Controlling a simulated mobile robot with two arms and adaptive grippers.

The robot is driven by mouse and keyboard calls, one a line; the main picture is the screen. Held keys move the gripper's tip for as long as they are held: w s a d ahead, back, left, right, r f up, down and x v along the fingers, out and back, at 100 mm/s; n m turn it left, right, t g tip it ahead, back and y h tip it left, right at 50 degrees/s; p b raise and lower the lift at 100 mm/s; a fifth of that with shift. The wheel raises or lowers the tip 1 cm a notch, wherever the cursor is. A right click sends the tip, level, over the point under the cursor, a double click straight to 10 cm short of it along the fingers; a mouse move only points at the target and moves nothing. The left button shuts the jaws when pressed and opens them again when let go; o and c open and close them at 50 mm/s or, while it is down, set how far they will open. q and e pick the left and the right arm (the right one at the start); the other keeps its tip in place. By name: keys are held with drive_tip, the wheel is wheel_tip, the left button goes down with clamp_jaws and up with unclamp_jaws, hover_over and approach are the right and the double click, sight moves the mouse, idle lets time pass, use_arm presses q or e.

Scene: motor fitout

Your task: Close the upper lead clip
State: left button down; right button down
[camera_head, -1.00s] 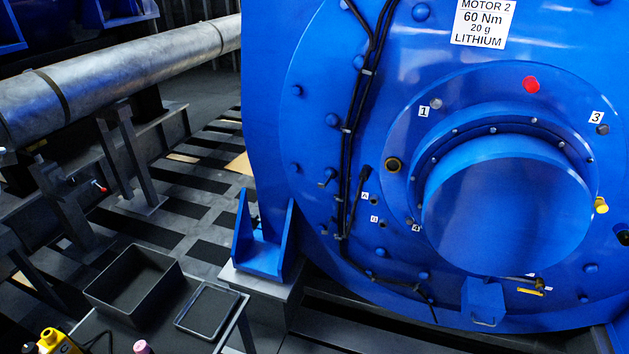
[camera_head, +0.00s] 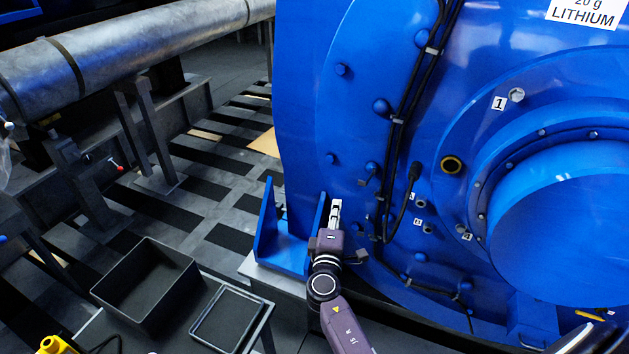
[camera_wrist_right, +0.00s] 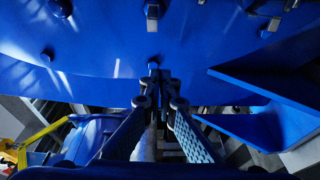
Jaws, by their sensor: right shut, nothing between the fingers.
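Black leads (camera_head: 402,125) run down the blue motor face, held by several small clips. An upper clip (camera_head: 432,50) and another clip (camera_head: 397,120) sit around the leads. Lower down, a small grey bracket (camera_head: 365,181) sticks out just left of the leads; another small bracket (camera_head: 357,257) is near the gripper. I cannot tell which clips are open. My right gripper (camera_head: 335,212) is shut and empty, pointing up, left of the leads and apart from them. Its shut fingertips (camera_wrist_right: 160,76) also show in the right wrist view, below a small clip-like part (camera_wrist_right: 152,14). My left gripper is not in view.
A blue bracket (camera_head: 268,235) stands just left of my right gripper. An open grey bin (camera_head: 122,300) and a shallow tray (camera_head: 222,325) are on the low table at lower left. The motor's round hub (camera_head: 560,220) juts out at right.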

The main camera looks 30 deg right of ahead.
drive_tip(key=r+x, duration=0.2)
drive_tip(key=x, duration=0.8)
drive_tip(key=s+d+p, duration=0.2)
drive_tip(key=s+p, duration=0.1)
drive_tip(key=shift+d+f, duration=0.1)
drive_tip(key=shift+d, duration=0.1)
drive_tip(key=shift+s+t, duration=0.2)
drive_tip(key=shift+t, duration=0.1)
